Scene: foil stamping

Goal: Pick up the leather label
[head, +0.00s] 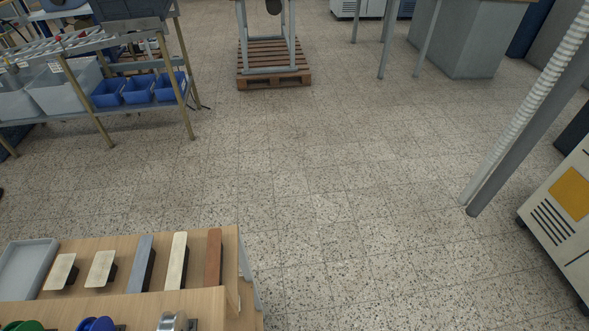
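My gripper is not in view. On the wooden bench (235,262) at the lower left lie several flat pieces on dark supports. A long brown piece (213,258) at the right end has a leather-like colour. I cannot tell for sure whether it is the leather label. To its left are a long cream piece (177,258), a long grey-blue piece (141,262) and two short beige pieces, the right one (101,267) and the left one (61,271). Nothing touches them from above.
A grey tray (25,268) sits at the bench's left end. Green (24,325), blue (96,324) and metallic (171,321) rolls show at the bottom edge. A rack with blue bins (138,90) stands upper left, a pallet (273,77) at the back. The middle floor is clear.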

